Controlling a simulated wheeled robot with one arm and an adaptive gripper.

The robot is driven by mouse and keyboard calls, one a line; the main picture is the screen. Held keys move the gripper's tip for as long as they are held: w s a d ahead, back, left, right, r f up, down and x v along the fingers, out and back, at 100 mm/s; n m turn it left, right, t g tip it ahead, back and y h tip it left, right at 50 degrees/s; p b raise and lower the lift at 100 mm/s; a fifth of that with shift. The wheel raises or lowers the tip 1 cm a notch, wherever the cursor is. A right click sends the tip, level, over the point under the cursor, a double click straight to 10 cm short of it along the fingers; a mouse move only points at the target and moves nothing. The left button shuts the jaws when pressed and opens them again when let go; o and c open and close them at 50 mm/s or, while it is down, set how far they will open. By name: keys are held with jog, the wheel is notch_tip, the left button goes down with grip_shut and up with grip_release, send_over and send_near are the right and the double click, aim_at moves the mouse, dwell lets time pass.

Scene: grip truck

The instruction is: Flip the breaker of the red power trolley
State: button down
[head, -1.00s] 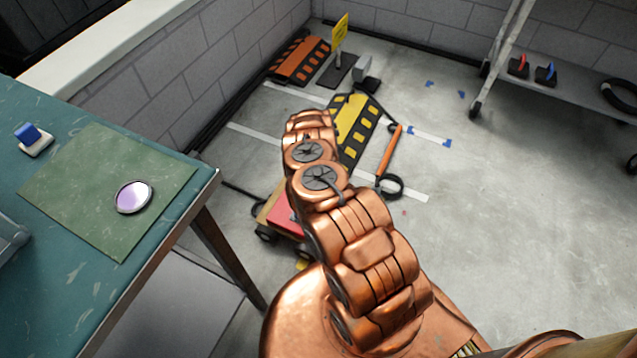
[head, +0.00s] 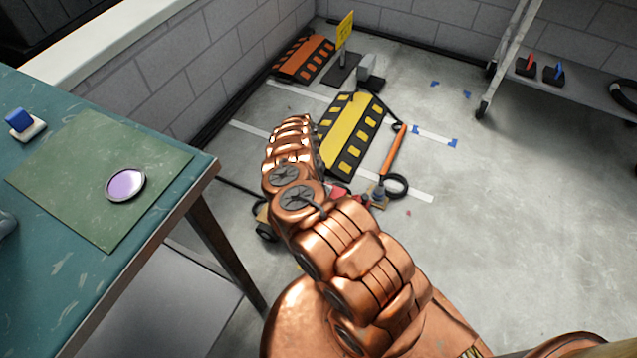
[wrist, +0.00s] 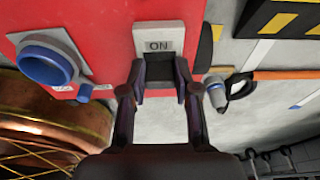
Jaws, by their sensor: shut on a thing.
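The red power trolley (wrist: 95,30) fills the upper left of the wrist view. Its breaker (wrist: 158,45) is a pale frame marked ON at the top, around a dark middle. My gripper (wrist: 160,82) has one finger on each side of the breaker's lower part and is shut on its switch; the switch itself is mostly hidden. A blue round socket (wrist: 45,64) is on the panel left of the breaker. In the head view my copper arm covers most of the trolley; a little red (head: 338,189) shows beside it. My fingertips are hidden there.
A yellow-black ramp (head: 352,130) and an orange bar (head: 394,150) with a black loop lie on the floor beyond. A green-topped bench (head: 60,270) stands left. A wheeled rack (head: 505,60) stands at the back right. The floor at right is clear.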

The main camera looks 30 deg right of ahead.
dwell(0.3)
jog(key=c, duration=0.8)
grip_release()
jog(key=shift+c, duration=0.2)
jog(key=v, duration=1.2)
